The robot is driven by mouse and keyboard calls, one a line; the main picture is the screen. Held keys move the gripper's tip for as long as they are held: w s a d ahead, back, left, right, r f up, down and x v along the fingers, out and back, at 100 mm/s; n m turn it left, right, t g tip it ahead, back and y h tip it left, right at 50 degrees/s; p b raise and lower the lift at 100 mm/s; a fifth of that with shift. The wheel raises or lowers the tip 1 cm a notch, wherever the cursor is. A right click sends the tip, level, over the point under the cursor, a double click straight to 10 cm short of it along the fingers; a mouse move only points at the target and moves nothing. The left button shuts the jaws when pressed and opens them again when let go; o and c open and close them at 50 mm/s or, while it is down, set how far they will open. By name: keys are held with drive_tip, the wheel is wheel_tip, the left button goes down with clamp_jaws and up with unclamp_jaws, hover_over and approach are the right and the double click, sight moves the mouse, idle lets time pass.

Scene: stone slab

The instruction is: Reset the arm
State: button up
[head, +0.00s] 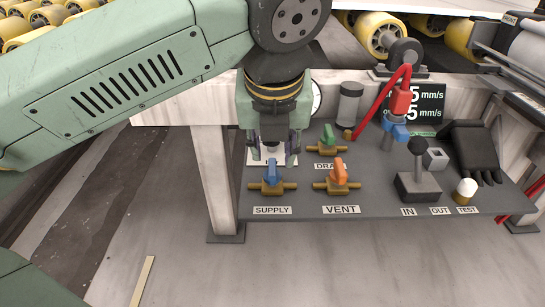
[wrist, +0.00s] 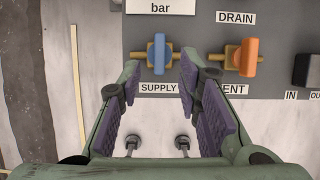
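My gripper (head: 273,158) points down over the left part of the grey panel, just behind the blue SUPPLY valve in the head view. Its two purple-padded fingers are spread in the wrist view (wrist: 160,75), with nothing held between them. The blue valve handle (head: 271,176) stands crosswise to its brass body; it shows beyond the fingertips in the wrist view (wrist: 159,54). I cannot tell the exact height gap. My arm (head: 120,85) reaches in from the left.
The grey panel (head: 385,203) also bears an orange VENT valve (head: 340,172), a green DRAIN valve (head: 329,136), a lever (head: 418,170), a red hose (head: 378,100) and a black glove (head: 474,150). A roller conveyor (head: 378,32) runs behind. Floor left of the table leg is mostly clear.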

drive_tip(key=shift+v, duration=1.05)
